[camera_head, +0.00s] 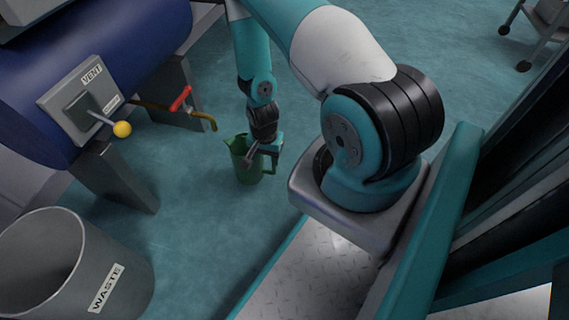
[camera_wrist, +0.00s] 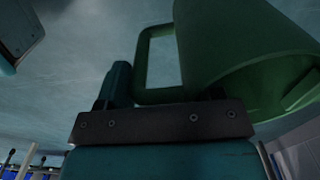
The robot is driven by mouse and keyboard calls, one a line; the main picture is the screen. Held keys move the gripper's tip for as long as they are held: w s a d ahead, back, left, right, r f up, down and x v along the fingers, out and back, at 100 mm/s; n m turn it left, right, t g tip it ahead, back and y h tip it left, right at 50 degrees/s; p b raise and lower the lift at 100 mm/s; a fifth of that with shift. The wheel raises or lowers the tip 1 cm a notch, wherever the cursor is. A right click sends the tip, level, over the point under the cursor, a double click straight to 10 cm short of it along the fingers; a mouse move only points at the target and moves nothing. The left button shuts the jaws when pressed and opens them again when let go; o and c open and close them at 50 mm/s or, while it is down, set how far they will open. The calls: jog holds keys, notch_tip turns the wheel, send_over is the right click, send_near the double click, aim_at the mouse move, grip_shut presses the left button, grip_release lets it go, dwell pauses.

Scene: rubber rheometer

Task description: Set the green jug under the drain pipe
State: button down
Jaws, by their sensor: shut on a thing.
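The green jug (camera_head: 242,165) is upright near the floor in the head view, held at its handle by my gripper (camera_head: 264,150). My gripper is shut on the handle. In the wrist view the jug (camera_wrist: 245,50) fills the upper right, with its handle loop (camera_wrist: 160,95) at the jaws (camera_wrist: 160,100). The drain pipe (camera_head: 165,108) is a brass pipe with a red valve handle (camera_head: 181,98), coming out below the blue tank. Its bent-down end (camera_head: 213,125) is up and left of the jug, apart from it. I cannot tell whether the jug touches the floor.
A blue tank (camera_head: 110,60) on grey legs (camera_head: 120,180) stands at upper left. It has a VENT panel with a yellow-knobbed lever (camera_head: 121,129). A grey WASTE bin (camera_head: 125,270) stands at lower left. The floor (camera_head: 190,220) between bin and jug is clear.

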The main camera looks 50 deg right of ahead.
aim_at(241, 150)
jog(key=w+a+b, duration=0.1)
jog(key=w, duration=0.1)
jog(key=w+b, duration=0.1)
jog(key=w, duration=0.2)
jog(key=w+a, duration=0.1)
jog(key=w, duration=0.1)
jog(key=shift+w+a+b, duration=0.35)
jog(key=shift+b, duration=0.05)
jog(key=f+b, duration=0.3)
jog(key=shift+w+a+f, duration=0.1)
jog(key=shift+w+f, duration=0.15)
jog(key=shift+r, duration=0.1)
jog(key=shift+c, duration=1.3)
grip_release()
jog(key=shift+s+f, duration=0.1)
jog(key=shift+f, duration=0.1)
notch_tip(241, 150, up, 12)
jog(key=p, duration=0.7)
jog(key=shift+r+p, duration=0.15)
jog(key=shift+p, duration=0.25)
